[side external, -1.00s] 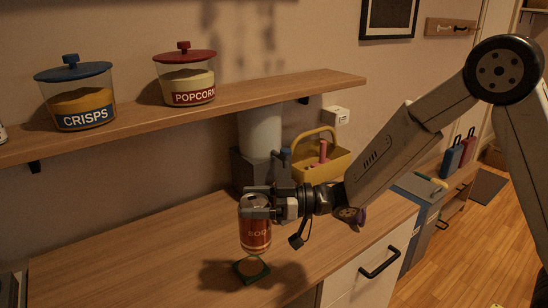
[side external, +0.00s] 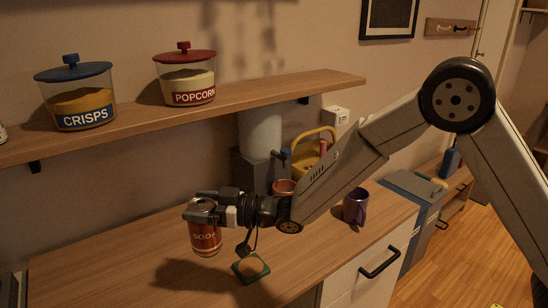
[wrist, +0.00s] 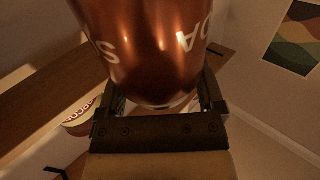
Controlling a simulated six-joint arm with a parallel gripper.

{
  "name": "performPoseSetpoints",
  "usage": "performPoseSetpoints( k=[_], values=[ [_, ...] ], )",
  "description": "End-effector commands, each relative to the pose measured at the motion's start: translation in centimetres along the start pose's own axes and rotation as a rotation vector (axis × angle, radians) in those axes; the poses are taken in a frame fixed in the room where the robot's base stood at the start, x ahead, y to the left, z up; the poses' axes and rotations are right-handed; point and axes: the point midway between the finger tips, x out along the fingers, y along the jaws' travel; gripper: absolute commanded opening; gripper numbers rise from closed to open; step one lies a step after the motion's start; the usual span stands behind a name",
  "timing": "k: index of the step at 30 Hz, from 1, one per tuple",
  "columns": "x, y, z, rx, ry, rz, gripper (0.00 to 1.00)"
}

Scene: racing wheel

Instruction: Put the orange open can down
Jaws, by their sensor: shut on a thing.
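The orange-red soda can (side external: 206,239) is held upright by my gripper (side external: 200,212) at the left of the arm in the side view. Its base appears a little above the wooden counter; the exact gap is hard to tell. In the wrist view the can (wrist: 150,45) fills the top middle, between the two fingers of my gripper (wrist: 160,105). The can's top is mostly hidden by the fingers in the side view.
A green-edged coaster (side external: 251,268) lies on the counter (side external: 120,255), right of the can. A purple mug (side external: 355,207), an orange-red round item (side external: 284,187) and a yellow basket (side external: 312,150) stand behind. A shelf (side external: 250,97) with two jars hangs above. The counter's left is clear.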

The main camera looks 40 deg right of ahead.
Motion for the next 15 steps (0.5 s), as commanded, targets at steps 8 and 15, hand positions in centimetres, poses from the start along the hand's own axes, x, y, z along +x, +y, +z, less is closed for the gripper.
performPoseSetpoints(
  k=[8,15],
  values=[
    [3.0,1.2,1.5,-0.001,-0.001,-0.002,0.06],
    [5.7,2.2,2.8,0.0,0.0,-0.002,0.06]
  ],
)
